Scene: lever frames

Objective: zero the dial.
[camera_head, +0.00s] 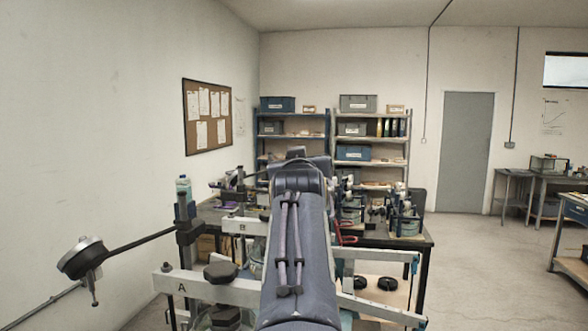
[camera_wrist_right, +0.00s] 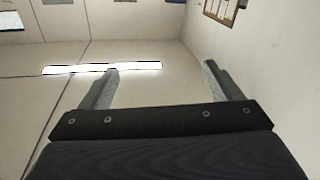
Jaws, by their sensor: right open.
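A round gauge with a dark rim and silver top (camera_head: 82,256) hangs tilted at the left end of a dark rod in the head view, with a short stem pointing down. Its dial face and pointer cannot be read from here. The rod runs to a dark clamp post (camera_head: 187,222). A lever frame with a pale beam marked A (camera_head: 190,285) stands in front, carrying a dark knob (camera_head: 221,271). My right gripper (camera_wrist_right: 160,72) is open and empty in the right wrist view, facing wall and ceiling. My left gripper is not in view.
My own arm rises through the middle of the head view and hides much of the bench (camera_head: 400,240). A second beam marked B (camera_head: 245,226) stands behind. Two dark round weights (camera_head: 374,283) lie right of the arm. Shelves (camera_head: 372,145) stand farther back.

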